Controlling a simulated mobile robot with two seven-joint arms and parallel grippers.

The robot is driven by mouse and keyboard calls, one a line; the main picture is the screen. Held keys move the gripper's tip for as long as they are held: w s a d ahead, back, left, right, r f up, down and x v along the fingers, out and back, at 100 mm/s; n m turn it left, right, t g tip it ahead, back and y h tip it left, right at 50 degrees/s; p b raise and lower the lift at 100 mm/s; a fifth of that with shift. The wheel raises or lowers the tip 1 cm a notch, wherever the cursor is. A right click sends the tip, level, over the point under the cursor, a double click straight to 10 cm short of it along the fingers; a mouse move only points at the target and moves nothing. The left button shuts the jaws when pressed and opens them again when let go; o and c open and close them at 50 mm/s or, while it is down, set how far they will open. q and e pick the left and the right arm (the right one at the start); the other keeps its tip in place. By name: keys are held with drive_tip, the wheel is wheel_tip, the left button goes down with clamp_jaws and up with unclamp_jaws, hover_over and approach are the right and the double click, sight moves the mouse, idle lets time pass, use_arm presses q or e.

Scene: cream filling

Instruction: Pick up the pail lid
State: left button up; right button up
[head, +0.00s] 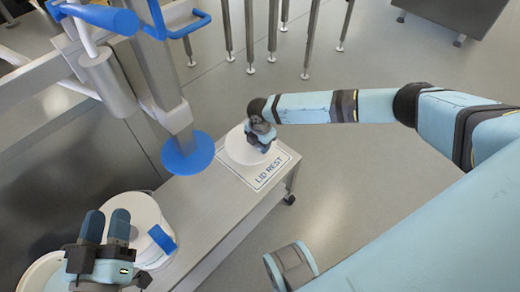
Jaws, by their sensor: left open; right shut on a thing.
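The pail lid (236,148) is a round white disc at the centre of the head view, over the mat marked LID REST (267,177). I cannot tell whether it touches the mat. My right gripper (262,143) is over the lid and shut on it; its fingertips and the gripped part are mostly hidden. My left gripper (106,226) is at the lower left, open, with its two dark blue fingers apart over a white pail (150,212). The gripper hides part of that pail.
A steel bench (205,225) carries the mat and pail. A filling machine with a blue disc (188,153) stands close left of the lid. A blue piece (162,239) is at the pail's right side. Another white round container (38,272) is lower left. Open floor lies right of the bench.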

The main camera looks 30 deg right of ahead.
sight(253, 149)
use_arm(q)
drive_tip(key=s+a+f+g+y+p, duration=0.1)
drive_tip(key=a+f+g+y+p, duration=0.2)
drive_tip(key=f, duration=0.4)
drive_tip(key=shift+f+g, duration=0.2)
drive_tip(key=shift+g, duration=0.1)
use_arm(e)
wheel_tip(253, 149, up, 12)
drive_tip(key=shift+r, duration=0.25)
